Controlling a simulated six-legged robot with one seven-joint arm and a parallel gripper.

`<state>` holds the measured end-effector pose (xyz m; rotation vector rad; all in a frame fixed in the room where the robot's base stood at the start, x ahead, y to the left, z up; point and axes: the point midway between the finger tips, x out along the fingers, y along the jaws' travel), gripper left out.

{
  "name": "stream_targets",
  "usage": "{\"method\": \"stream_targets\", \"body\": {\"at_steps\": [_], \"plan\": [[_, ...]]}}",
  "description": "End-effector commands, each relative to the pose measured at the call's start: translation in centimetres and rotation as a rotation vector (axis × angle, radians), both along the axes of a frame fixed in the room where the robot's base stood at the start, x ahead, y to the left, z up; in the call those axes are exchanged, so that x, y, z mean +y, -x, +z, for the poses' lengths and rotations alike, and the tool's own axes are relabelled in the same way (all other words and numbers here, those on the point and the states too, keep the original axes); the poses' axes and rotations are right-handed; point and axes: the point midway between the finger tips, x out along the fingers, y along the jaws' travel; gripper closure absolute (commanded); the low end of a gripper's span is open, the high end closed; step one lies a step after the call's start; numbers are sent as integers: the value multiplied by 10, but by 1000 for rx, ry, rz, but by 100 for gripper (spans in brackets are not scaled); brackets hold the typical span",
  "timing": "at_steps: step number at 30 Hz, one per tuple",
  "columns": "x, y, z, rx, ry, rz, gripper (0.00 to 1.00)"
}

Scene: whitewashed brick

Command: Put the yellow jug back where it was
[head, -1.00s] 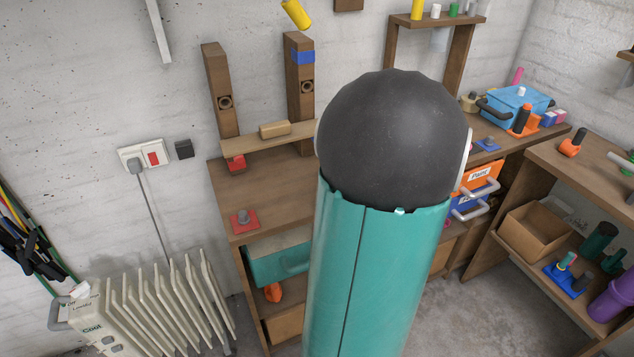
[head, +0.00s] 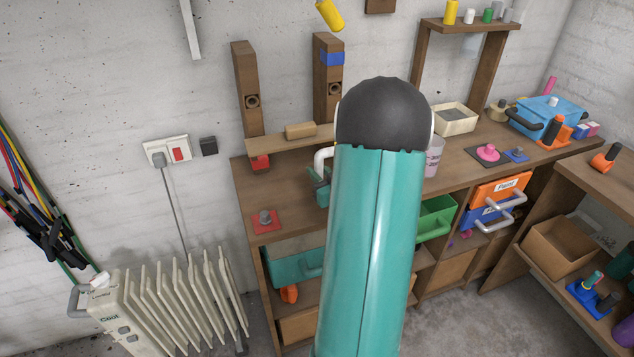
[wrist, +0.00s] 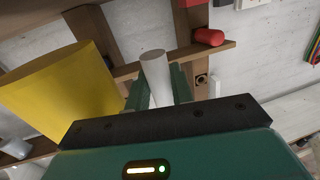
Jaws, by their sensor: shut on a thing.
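The yellow jug (wrist: 65,95) shows large at the left of the wrist view, close beside my gripper (wrist: 158,88). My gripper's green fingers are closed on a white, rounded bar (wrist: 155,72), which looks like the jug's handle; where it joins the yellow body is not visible. The wooden bench top (head: 290,187) lies behind my arm.
A plank (head: 275,143) with a wooden block (head: 300,130) spans two posts. A red-based peg (head: 266,220), a pale tray (head: 455,119), a pinkish cup (head: 433,158) and a blue box (head: 545,116) stand on the bench. A white radiator (head: 170,300) stands left.

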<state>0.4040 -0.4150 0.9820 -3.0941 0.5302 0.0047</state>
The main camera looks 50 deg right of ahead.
Motion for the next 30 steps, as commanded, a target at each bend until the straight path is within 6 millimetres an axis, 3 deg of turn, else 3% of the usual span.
{"method": "stream_targets", "body": {"at_steps": [5,11,23,24,27,30], "plan": [[-1,-12,-13,0,0,0,100],[-2,-10,-38,1,0,-2,100],[-2,-10,-44,0,2,-1,100],[-2,-10,-44,0,1,-1,71],[-2,-10,-44,0,1,-1,55],[-2,-10,-44,0,1,-1,55]]}}
